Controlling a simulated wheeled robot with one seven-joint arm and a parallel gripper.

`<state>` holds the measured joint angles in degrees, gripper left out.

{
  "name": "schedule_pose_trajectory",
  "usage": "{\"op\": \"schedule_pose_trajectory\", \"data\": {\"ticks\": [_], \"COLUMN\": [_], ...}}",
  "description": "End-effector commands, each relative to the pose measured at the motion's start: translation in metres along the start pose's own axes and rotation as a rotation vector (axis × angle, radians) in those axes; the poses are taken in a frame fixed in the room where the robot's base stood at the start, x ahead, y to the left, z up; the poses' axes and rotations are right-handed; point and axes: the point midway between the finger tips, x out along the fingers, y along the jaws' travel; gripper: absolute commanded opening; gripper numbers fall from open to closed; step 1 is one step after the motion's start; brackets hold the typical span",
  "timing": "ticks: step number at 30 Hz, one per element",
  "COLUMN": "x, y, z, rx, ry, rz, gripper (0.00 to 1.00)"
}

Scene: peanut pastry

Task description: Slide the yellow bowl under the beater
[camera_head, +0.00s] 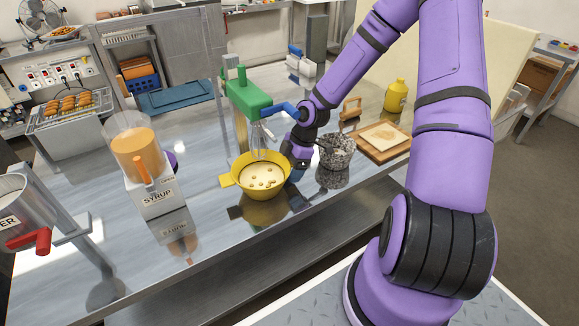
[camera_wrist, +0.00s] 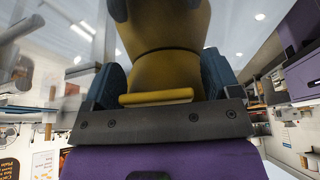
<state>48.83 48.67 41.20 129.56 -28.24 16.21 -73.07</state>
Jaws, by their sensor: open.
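The yellow bowl (camera_head: 239,176) stands on the steel table and holds a pale mix with several lumps. A yellow handle (camera_head: 226,181) sticks out on its left. The green beater (camera_head: 246,98) stands behind it, with its wire whisk (camera_head: 258,137) hanging above the bowl's rear part; the exact depth is hard to tell. My gripper (camera_head: 297,172) is at the bowl's right side. In the wrist view the bowl's underside and wall (camera_wrist: 165,30) fill the space ahead, and another yellow handle (camera_wrist: 157,96) lies between the blue fingers, which are apart.
A syrup dispenser (camera_head: 154,194) stands left of the bowl. A speckled bowl (camera_head: 337,150) stands close to the right of my gripper, with a wooden board (camera_head: 383,153) and a yellow bottle (camera_head: 397,96) beyond. A red-handled machine (camera_head: 40,240) is at far left. The table front between is clear.

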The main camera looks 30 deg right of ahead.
Motion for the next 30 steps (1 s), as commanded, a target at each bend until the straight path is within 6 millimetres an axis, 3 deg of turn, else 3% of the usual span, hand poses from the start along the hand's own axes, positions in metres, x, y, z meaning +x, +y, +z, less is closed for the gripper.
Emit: {"op": "schedule_pose_trajectory", "data": {"ticks": [5, 21, 30], "x": [-0.010, -0.093, -0.108], "y": [0.000, 0.000, 0.000], "z": [0.001, 0.001, 0.000], "rx": [0.002, 0.001, 0.000], "ry": [-0.001, -0.001, 0.000], "rz": [0.002, 0.003, 0.001], "gripper": [0.83, 0.83, 0.83]}}
